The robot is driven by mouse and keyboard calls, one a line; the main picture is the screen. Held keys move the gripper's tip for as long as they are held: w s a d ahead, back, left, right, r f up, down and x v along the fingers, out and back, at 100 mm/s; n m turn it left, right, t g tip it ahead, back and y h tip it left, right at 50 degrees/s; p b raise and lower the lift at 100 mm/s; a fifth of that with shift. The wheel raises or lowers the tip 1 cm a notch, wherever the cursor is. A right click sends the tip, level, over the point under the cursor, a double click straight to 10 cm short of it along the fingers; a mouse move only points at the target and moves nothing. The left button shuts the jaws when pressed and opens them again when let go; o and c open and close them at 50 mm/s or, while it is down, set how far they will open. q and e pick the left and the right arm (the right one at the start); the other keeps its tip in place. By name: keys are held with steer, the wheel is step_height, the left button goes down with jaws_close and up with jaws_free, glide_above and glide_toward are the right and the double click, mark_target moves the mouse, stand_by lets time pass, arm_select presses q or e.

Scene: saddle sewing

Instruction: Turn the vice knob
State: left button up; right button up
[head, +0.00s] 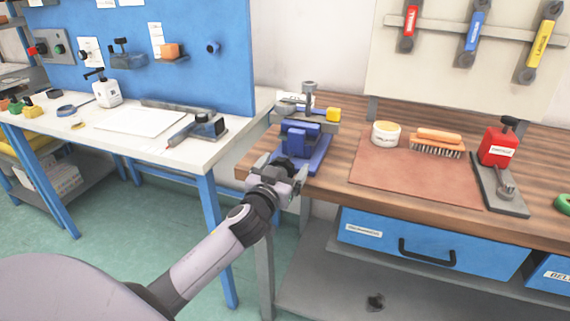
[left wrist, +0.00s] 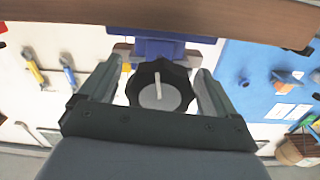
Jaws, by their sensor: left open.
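The blue vice (head: 318,153) is fixed at the left end of the wooden workbench. Its blue body also shows at the top of the left wrist view (left wrist: 150,46). The vice knob (left wrist: 174,77) is black and faceted, with a pale round face and a white bar pointing nearly straight up in that view. My left gripper (head: 277,168) is in front of the vice. In the left wrist view my left gripper (left wrist: 159,70) is open, with one finger on each side of the knob. Whether the fingers touch it is unclear. My right gripper is out of view.
On the wooden bench (head: 335,183) a brown mat (head: 400,178) holds a white tub (head: 386,134) and an orange brush (head: 437,140). A red-topped tool (head: 498,148) stands at right. A blue drawer (head: 430,243) is below. A white table (head: 150,145) stands at left.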

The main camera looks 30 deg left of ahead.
arm_select(q)
steer(key=shift+w+a, duration=0.15)
steer(key=shift+w, duration=0.4)
steer(key=c, duration=1)
steer(key=shift+m, duration=0.6)
steer(key=m+p, duration=0.1)
steer(key=m, duration=0.4)
steer(key=shift+p, duration=0.35)
steer(key=m, duration=0.3)
steer(key=shift+a+m+p, duration=0.1)
steer(key=shift+m+p, duration=0.65)
steer(key=shift+m, duration=1.45)
